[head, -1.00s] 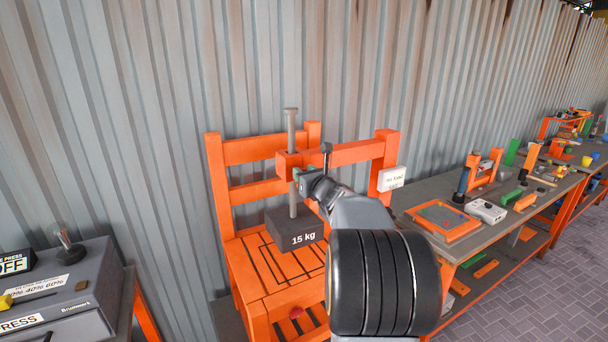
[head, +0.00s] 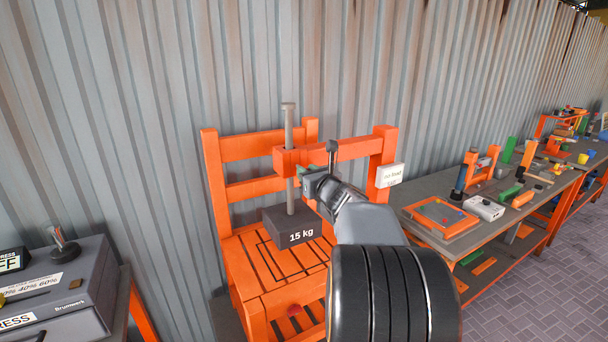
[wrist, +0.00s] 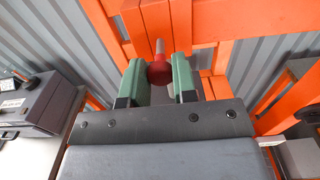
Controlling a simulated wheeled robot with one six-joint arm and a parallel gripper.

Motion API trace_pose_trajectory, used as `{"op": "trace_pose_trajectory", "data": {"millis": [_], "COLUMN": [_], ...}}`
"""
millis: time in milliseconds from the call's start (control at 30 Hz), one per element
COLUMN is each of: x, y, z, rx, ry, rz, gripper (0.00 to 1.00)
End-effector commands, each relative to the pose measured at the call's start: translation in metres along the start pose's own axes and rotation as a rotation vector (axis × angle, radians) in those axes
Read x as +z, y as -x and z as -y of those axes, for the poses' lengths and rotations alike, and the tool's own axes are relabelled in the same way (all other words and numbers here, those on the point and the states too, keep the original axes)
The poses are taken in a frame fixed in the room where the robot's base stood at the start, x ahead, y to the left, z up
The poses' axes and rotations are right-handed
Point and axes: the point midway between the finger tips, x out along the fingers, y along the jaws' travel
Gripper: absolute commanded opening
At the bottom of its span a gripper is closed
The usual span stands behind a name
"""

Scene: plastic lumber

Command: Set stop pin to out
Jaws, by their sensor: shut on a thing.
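The stop pin's round red knob (wrist: 159,72) is between the two green fingers of my gripper (wrist: 158,78) in the wrist view. My gripper is shut on it. A short pale shaft (wrist: 160,47) runs from the knob toward the orange crossbar. In the head view my gripper (head: 306,176) is just below the crossbar (head: 340,150), right of the grey vertical rod (head: 289,125); my arm covers part of the area, and the knob is not clear there. The dark 15 kg weight (head: 291,234) hangs on the rod above the orange slatted base.
The orange frame's right post (head: 383,160) carries a small white display (head: 390,175) close to my arm. A grey press box (head: 75,285) stands at the left. A workbench (head: 470,225) with several tools runs along the right. A corrugated wall is behind.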

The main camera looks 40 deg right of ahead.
Motion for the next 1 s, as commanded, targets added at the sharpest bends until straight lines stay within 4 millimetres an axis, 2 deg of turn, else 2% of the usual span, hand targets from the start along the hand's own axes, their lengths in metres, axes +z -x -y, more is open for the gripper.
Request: {"op": "trace_pose_trajectory", "data": {"millis": [133, 167, 400, 633, 767, 867, 1000], "x": [-0.001, -0.001, -0.001, -0.001, -0.002, -0.002, -0.002], "y": [0.000, 0.000, 0.000, 0.000, 0.007, 0.021, 0.050], "z": [0.000, 0.000, 0.000, 0.000, 0.000, 0.000, 0.001], "rx": [-0.001, -0.001, -0.001, 0.000, -0.001, -0.002, -0.004], "ry": [-0.001, -0.001, -0.001, -0.001, 0.000, 0.001, 0.003], "rz": [-0.003, -0.004, -0.003, -0.002, -0.002, 0.000, 0.001], "gripper": [0.00, 0.28, 0.51, 0.52, 0.52, 0.52, 0.52]}}
